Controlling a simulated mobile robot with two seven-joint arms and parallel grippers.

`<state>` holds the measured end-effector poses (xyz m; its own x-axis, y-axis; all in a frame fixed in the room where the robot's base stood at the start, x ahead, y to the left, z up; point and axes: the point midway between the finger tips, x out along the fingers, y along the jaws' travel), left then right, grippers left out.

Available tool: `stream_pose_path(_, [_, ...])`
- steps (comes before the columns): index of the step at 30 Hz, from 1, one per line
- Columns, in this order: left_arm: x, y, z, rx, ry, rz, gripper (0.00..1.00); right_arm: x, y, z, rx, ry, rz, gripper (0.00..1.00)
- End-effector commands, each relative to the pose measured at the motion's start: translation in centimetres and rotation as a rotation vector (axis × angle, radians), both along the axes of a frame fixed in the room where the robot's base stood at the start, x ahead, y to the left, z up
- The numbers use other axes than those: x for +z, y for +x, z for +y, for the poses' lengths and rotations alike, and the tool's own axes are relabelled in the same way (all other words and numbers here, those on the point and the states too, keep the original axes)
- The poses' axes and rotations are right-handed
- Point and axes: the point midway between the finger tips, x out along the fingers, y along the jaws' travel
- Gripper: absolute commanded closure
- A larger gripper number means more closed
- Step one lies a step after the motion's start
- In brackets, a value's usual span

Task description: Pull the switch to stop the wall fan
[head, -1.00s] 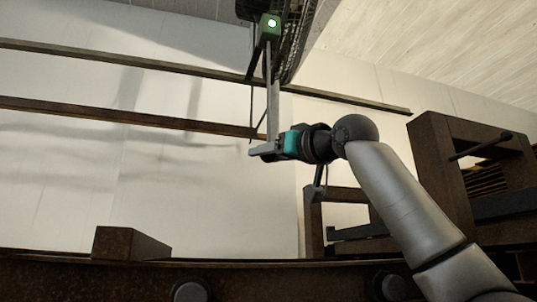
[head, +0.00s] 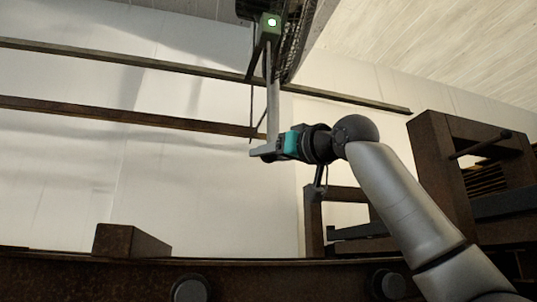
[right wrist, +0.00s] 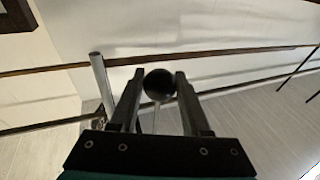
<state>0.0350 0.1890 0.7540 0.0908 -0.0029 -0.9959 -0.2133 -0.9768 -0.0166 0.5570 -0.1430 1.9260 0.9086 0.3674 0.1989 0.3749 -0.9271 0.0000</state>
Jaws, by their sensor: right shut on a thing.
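The wall fan (head: 291,42) shows only in part at the top of the head view, as a dark mesh cage. A green box (head: 270,27) with a lit white lamp sits beside it, and a grey bar (head: 272,95) runs down from there to my right gripper. My right gripper (head: 262,153) points left below the box. In the right wrist view a black ball (right wrist: 159,84), which looks like the switch's pull knob, sits between the fingertips with a thin cord on it. The gripper is shut on this ball. My left gripper is not in view.
Two long rails (head: 180,67) cross the pale wall. A rusty brown frame (head: 440,165) stands at the right, close to my right arm. A brown beam (head: 270,280) with a raised block (head: 130,242) runs along the bottom. The space left of the gripper is clear.

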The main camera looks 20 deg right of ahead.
Motion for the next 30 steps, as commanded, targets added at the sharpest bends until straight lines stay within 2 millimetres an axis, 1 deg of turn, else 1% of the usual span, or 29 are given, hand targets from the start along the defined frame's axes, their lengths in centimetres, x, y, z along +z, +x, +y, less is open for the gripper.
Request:
stream_pose_path(3, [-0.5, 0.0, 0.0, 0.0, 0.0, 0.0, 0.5, -0.7, 0.0, 0.0, 0.0, 0.0, 0.002, 1.0])
stream_pose_path(12, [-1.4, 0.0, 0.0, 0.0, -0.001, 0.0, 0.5, -1.9, 0.1, 0.0, -0.001, -0.001, 0.003, 1.0])
stream_pose_path(17, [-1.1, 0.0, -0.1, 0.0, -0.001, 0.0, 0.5, -1.5, 0.1, 0.0, -0.001, -0.001, 0.003, 1.0])
stream_pose_path(27, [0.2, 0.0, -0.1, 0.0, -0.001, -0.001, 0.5, 0.2, 0.0, 0.0, 0.0, -0.001, 0.003, 1.0])
stream_pose_path(30, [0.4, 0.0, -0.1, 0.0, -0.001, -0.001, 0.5, 0.4, 0.1, 0.0, 0.0, -0.001, 0.003, 1.0])
